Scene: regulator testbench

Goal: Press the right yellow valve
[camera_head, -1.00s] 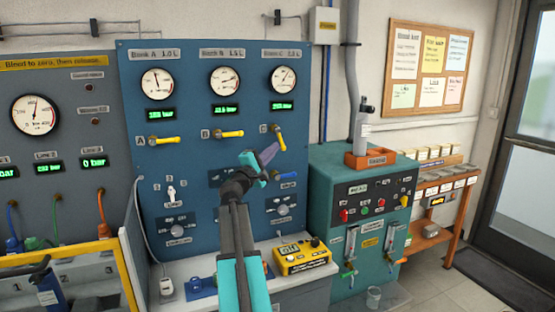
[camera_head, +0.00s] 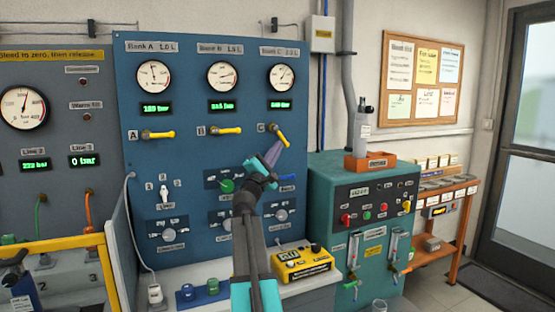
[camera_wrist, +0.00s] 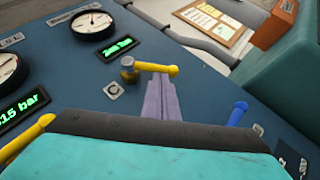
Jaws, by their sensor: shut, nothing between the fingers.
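The right yellow valve (camera_head: 279,134) is the lever beside the letter C on the blue panel (camera_head: 190,100). It slants down to the right. It also shows in the wrist view (camera_wrist: 150,69), with its handle pointing right. My gripper (camera_head: 275,151) is shut and empty, with its purple fingers just below the handle. In the wrist view the fingertips (camera_wrist: 158,78) lie at the handle's lower edge; I cannot tell whether they touch it. Two other yellow valves, A (camera_head: 158,134) and B (camera_head: 226,130), lie level to the left.
Gauges and green displays sit above the valves. A blue lever (camera_wrist: 238,113) is on the panel to the right of my gripper in the wrist view. A teal cabinet (camera_head: 335,230) stands at right and a yellow meter (camera_head: 303,258) on the ledge below.

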